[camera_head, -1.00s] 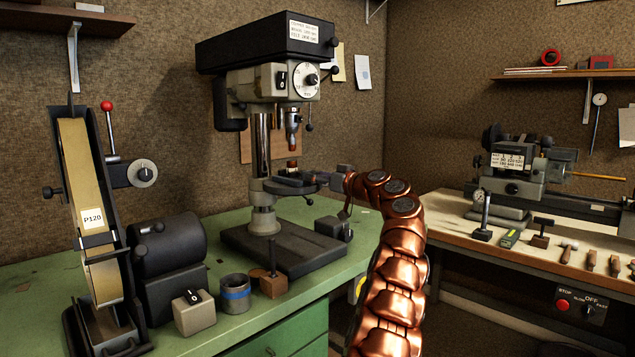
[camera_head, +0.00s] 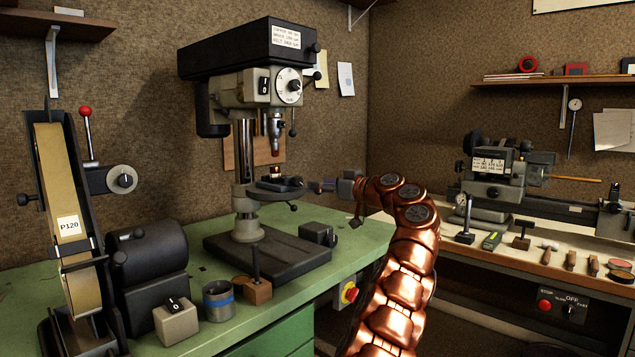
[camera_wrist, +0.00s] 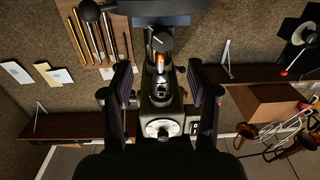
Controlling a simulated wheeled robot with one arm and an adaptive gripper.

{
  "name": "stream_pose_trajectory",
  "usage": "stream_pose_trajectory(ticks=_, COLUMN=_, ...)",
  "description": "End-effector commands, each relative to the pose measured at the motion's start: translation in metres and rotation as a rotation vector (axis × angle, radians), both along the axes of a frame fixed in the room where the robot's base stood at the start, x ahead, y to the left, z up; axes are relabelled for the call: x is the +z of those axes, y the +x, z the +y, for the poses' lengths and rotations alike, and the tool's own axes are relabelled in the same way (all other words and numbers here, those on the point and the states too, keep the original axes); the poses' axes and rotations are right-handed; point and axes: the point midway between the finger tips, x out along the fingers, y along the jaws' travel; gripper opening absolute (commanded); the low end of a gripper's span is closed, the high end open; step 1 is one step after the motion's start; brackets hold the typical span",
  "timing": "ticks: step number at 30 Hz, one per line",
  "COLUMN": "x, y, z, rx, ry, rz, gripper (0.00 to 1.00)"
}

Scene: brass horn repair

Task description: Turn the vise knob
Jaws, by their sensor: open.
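The drill press vise (camera_head: 284,184) sits on the round press table, under the copper-tipped chuck (camera_head: 275,135). I cannot clearly make out the vise knob in the head view. In the wrist view, which looks upside down, a grey rounded part (camera_wrist: 162,42) of the vise area shows beyond the fingers, possibly the knob. My gripper (camera_head: 318,186) is just right of the vise, at about its height, pointing left at it, with a small gap. In the wrist view my gripper (camera_wrist: 162,82) has its two dark fingers spread wide, with nothing between them.
The drill press head (camera_head: 250,75) hangs above the vise, with feed levers at its right. A lathe (camera_head: 500,175) stands on the right bench.

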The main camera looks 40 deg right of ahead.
Motion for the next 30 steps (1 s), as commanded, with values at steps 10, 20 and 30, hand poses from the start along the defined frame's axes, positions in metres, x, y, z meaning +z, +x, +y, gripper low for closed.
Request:
stream_pose_trajectory(ticks=10, x=0.01, y=0.001, z=-0.009, rx=0.017, ry=0.076, rz=0.084, gripper=0.6)
stream_pose_trajectory(ticks=20, x=0.016, y=-0.001, z=-0.015, rx=0.036, ry=0.15, rz=0.162, gripper=0.6)
stream_pose_trajectory(ticks=30, x=0.02, y=-0.005, z=-0.021, rx=0.05, ry=0.23, rz=0.243, gripper=0.6)
